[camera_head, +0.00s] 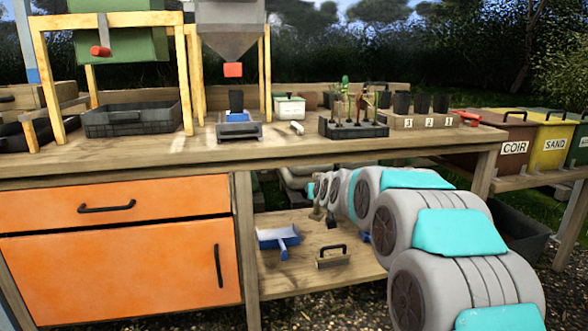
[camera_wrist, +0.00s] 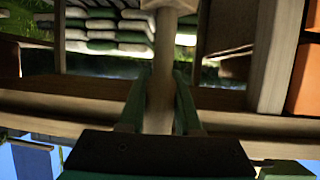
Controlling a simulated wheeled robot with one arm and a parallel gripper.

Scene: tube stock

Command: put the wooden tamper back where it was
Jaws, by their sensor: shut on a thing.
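The wooden tamper (camera_wrist: 160,55) is in the wrist view, its pale round handle running up the middle between the two fingers. A wider wooden part shows at the top edge of that view, cut off by the frame. My gripper (camera_wrist: 161,100) is shut on the handle. In the head view my arm reaches under the worktop, above the lower shelf (camera_head: 352,274). My own arm hides most of the gripper there, and I cannot make out the tamper clearly.
On the lower shelf are a blue dustpan (camera_head: 278,238) and a wooden block with a black handle (camera_head: 333,257). Orange drawers (camera_head: 115,210) stand left. The worktop (camera_head: 270,150) overhead holds a black tray (camera_head: 132,119), a plant tray (camera_head: 353,130) and numbered pots (camera_head: 423,105). Labelled bins (camera_head: 515,135) stand right.

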